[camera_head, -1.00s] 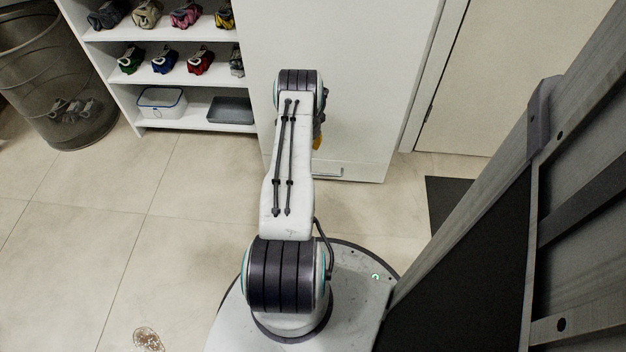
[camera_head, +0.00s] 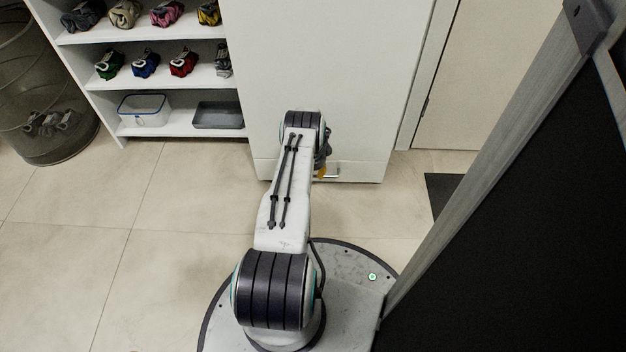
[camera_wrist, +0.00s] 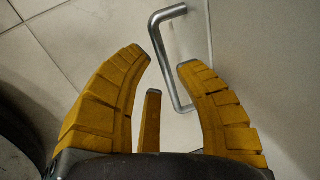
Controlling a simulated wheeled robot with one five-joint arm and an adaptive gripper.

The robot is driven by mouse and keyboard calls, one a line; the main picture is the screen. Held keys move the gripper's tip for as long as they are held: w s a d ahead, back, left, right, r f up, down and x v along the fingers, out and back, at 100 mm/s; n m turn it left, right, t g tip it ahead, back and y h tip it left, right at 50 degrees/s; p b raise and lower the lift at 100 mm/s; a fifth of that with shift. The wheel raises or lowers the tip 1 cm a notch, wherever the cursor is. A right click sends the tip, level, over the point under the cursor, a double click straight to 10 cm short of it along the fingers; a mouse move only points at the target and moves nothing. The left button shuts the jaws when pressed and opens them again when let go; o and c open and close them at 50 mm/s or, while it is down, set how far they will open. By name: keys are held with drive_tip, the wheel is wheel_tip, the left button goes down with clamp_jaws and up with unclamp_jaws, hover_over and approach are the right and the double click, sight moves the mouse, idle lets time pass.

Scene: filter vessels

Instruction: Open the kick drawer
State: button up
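The kick drawer (camera_head: 352,172) is the low white front at the foot of the tall white cabinet. It looks shut. Its metal bar handle (camera_head: 331,175) shows partly beside my arm in the head view. In the wrist view the handle (camera_wrist: 166,62) is a grey bent bar running lengthwise between my fingertips. My gripper (camera_wrist: 164,60) is open, with its yellow fingers on either side of the bar. The right fingertip overlaps the drawer side of the bar; I cannot tell whether it touches. In the head view my arm hides most of the gripper.
A white shelf unit (camera_head: 180,133) with bundled items, a clear box (camera_head: 145,110) and a grey tray (camera_head: 217,115) stands left of the cabinet. A mesh bin (camera_head: 50,110) stands at far left. A dark mat (camera_head: 440,192) lies at right. The floor before the drawer is clear.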

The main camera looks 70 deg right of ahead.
drive_tip(key=shift+w+d+f+b, duration=0.15)
drive_tip(key=shift+f+b, duration=0.35)
drive_tip(key=shift+f, duration=0.3)
drive_tip(key=shift+s+d+f+b, duration=0.1)
drive_tip(key=shift+f+b, duration=0.4)
drive_tip(key=shift+f, duration=0.3)
drive_tip(key=shift+o, duration=0.3)
clamp_jaws()
drive_tip(key=shift+a, duration=0.1)
